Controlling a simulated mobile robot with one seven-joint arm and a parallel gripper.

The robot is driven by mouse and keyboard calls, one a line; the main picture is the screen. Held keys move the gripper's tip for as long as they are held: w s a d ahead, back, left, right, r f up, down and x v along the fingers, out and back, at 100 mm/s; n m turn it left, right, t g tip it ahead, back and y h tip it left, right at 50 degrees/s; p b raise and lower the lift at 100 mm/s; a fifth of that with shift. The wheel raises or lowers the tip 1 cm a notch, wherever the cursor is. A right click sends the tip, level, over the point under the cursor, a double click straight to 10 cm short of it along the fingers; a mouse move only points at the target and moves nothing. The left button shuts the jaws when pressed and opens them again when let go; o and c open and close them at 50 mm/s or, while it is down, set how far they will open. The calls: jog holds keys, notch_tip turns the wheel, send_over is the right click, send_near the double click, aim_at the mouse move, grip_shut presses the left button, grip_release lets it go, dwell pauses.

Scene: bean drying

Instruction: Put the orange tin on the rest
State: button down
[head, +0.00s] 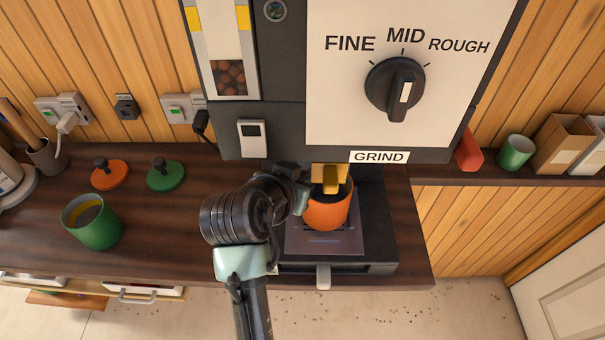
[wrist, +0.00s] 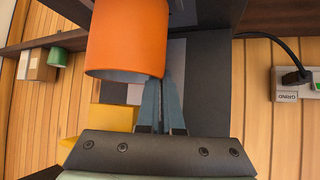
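The orange tin (head: 327,216) is under the grinder's yellow spout (head: 326,180), above or on the dark rest plate (head: 345,243); the head view does not clearly show whether its base touches. The tin also fills the upper left of the wrist view (wrist: 126,38). My gripper (head: 300,200) is at the tin's left side, partly hidden behind my wrist. In the wrist view its fingers (wrist: 165,80) are close together, with their tips at the tin's rim edge, and look shut on its wall.
The grinder (head: 400,120) stands directly behind and above the tin. On the counter to the left are a green tin (head: 95,225), an orange lid (head: 109,176) and a green lid (head: 165,177). Another green tin (head: 515,152) and bags (head: 562,146) stand on the right shelf.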

jog(key=shift+s+f, duration=0.15)
jog(key=shift+f, duration=0.15)
jog(key=shift+f, duration=0.25)
jog(key=c, duration=1.1)
grip_release()
jog(key=shift+r, duration=0.1)
jog(key=shift+r, duration=0.2)
jog(key=b+v, duration=0.2)
jog(key=v, duration=1)
